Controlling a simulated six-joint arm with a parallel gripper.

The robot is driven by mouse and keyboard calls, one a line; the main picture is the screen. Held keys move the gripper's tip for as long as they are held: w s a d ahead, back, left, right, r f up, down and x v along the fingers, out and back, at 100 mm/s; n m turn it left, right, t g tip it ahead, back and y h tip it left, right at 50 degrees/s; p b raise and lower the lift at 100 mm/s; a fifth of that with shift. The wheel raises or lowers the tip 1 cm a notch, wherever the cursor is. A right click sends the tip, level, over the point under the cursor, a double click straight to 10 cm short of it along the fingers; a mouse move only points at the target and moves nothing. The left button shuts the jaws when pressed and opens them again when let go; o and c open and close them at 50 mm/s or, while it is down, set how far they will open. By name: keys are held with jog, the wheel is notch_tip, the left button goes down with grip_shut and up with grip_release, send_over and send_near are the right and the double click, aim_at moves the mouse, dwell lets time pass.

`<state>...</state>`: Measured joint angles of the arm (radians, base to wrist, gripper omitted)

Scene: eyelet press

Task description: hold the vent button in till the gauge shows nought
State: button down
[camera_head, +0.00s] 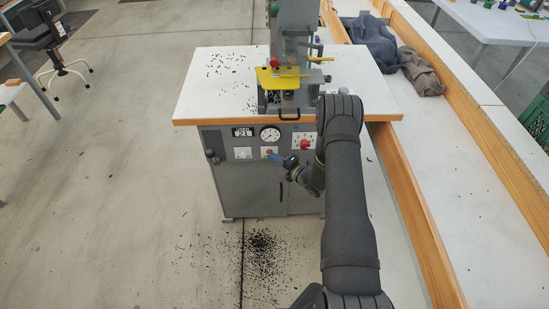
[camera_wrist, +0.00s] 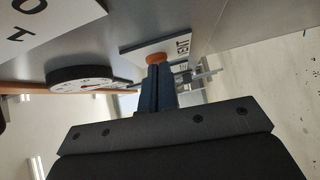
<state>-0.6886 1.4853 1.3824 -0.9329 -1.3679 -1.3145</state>
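The vent button is orange (camera_wrist: 157,58) and sits on a white plate (camera_wrist: 183,44) marked VENT in the wrist view. In the head view that plate is on the grey cabinet front, just under the gauge. My gripper (camera_wrist: 157,72) has its blue fingers together, with their tips at the button, covering part of it. I cannot tell how far in the button is. The gripper also shows in the head view (camera_head: 274,157). The round white gauge (camera_head: 270,134) also shows in the wrist view (camera_wrist: 88,80), steeply from the side; its reading cannot be made out.
A red knob (camera_head: 305,144) on a white plate is right of the gauge. A dark counter (camera_head: 242,132) is left of it. The press (camera_head: 294,40) stands on the white tabletop (camera_head: 205,90), whose wooden edge overhangs the cabinet. Black bits lie on the floor below.

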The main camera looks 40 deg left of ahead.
jog(key=shift+w+a+r, duration=0.25)
jog(key=shift+r, duration=0.15)
jog(key=s+d, duration=0.3)
jog(key=d, duration=1)
jog(key=shift+d+f, duration=0.15)
jog(key=shift+d, duration=0.05)
jog(key=a, duration=0.9)
jog(key=s+d, duration=0.1)
jog(key=d, duration=0.5)
jog(key=shift+s+d, duration=0.15)
jog(key=shift+s, duration=0.1)
